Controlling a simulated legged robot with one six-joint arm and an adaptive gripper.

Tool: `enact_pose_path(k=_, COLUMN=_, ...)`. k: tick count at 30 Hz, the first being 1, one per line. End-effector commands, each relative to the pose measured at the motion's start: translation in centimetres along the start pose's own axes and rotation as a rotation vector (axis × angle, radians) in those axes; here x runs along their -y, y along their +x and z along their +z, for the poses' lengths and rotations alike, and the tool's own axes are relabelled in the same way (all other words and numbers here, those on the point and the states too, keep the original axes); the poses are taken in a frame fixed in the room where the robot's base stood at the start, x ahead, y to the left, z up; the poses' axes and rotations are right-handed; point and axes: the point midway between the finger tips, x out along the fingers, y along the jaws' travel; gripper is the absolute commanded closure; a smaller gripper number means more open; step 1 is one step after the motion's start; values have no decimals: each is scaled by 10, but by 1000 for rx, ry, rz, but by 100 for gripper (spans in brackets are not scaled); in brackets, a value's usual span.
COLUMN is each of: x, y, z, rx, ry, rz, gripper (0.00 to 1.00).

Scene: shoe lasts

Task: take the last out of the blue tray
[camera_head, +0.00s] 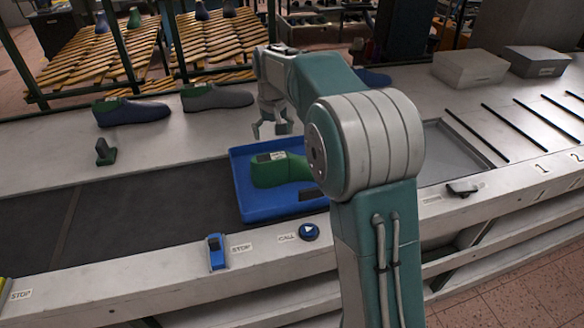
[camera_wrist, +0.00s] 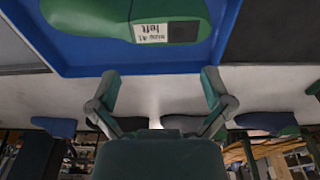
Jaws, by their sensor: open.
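The blue tray (camera_head: 240,185) sits on the dark conveyor belt in the middle of the head view. A green last (camera_head: 272,172) lies in it, partly hidden by my arm. In the wrist view the green last (camera_wrist: 95,18) appears at the top, with a white label reading "left", inside the blue tray (camera_wrist: 130,62). My gripper (camera_head: 270,130) is above the back edge of the tray. It also shows in the wrist view (camera_wrist: 160,85), with its fingers spread apart and nothing between them. The last is apart from the fingers.
Two shoe lasts, one blue and green (camera_head: 130,112) and one grey and green (camera_head: 217,97), lie on the bench behind the belt. A small green object (camera_head: 105,152) stands nearby. Grey boxes (camera_head: 470,68) and a recessed grey tray (camera_head: 455,150) are at the right. The belt left of the tray is clear.

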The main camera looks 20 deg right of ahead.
Motion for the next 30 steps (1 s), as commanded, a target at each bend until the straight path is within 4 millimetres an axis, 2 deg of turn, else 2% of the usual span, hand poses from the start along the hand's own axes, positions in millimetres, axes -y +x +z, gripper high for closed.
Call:
enact_pose_path(k=3, x=-7, y=16, z=0, rx=2, ry=4, rz=-4, gripper=0)
enact_pose_path(k=7, x=-11, y=25, z=1, rx=0, ry=5, rz=-8, gripper=0)
enact_pose_path(k=15, x=-8, y=64, z=3, rx=2, ry=4, rz=-3, gripper=0)
enact_pose_path(k=19, x=-6, y=72, z=3, rx=0, ry=3, rz=-2, gripper=0)
enact_pose_path(k=25, x=-9, y=73, z=3, rx=-1, ry=4, rz=-4, gripper=0)
enact_pose_path(k=26, x=-10, y=73, z=3, rx=-1, ry=4, rz=-5, gripper=9)
enact_pose_path(k=27, x=-10, y=73, z=3, rx=-1, ry=4, rz=-6, gripper=27)
enact_pose_path(k=29, x=-11, y=73, z=3, rx=-1, ry=4, rz=-6, gripper=54)
enact_pose_path(k=30, x=-11, y=73, z=3, rx=-1, ry=4, rz=-6, gripper=72)
